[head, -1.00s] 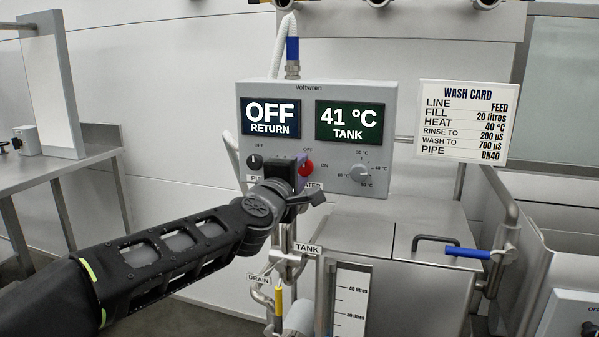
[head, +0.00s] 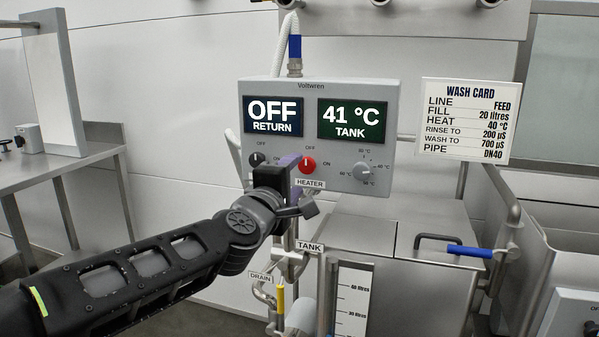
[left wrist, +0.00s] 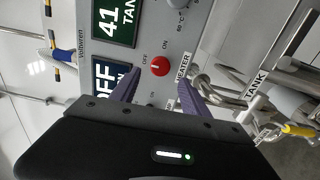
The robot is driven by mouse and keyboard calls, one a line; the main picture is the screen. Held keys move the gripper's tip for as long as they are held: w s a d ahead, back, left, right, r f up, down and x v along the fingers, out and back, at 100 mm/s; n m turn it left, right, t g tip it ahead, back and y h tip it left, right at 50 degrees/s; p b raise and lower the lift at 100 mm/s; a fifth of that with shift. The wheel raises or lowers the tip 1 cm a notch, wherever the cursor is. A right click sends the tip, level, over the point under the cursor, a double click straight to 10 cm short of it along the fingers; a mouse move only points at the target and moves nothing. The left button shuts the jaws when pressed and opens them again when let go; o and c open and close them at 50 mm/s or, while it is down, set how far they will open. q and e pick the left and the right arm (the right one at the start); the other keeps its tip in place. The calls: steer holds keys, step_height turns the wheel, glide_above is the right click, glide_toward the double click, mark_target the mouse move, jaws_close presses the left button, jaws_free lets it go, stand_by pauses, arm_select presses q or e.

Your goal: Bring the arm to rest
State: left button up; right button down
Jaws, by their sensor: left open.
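My left arm comes in from the left in the head view. My left gripper (head: 288,168) is in front of the lower left of the grey control box (head: 388,120). In the left wrist view its two purple fingers (left wrist: 158,92) are apart with nothing between them. The red heater knob (head: 307,165) shows clear of the fingers; it also shows in the left wrist view (left wrist: 159,66), beyond the fingertips. The box's displays read OFF RETURN (head: 273,116) and 41 °C TANK (head: 352,120). My right gripper is out of view.
A steel tank (head: 370,230) with a blue-handled valve (head: 468,252) stands below and right of the box. Pipes and a yellow drain handle (head: 280,300) are just below the gripper. A steel table (head: 70,158) stands at far left. A wash card (head: 465,120) hangs at right.

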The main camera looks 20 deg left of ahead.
arm_select(q)
steer(key=s, duration=0.2)
steer(key=shift+s+a, duration=0.1)
steer(key=shift+s, duration=0.3)
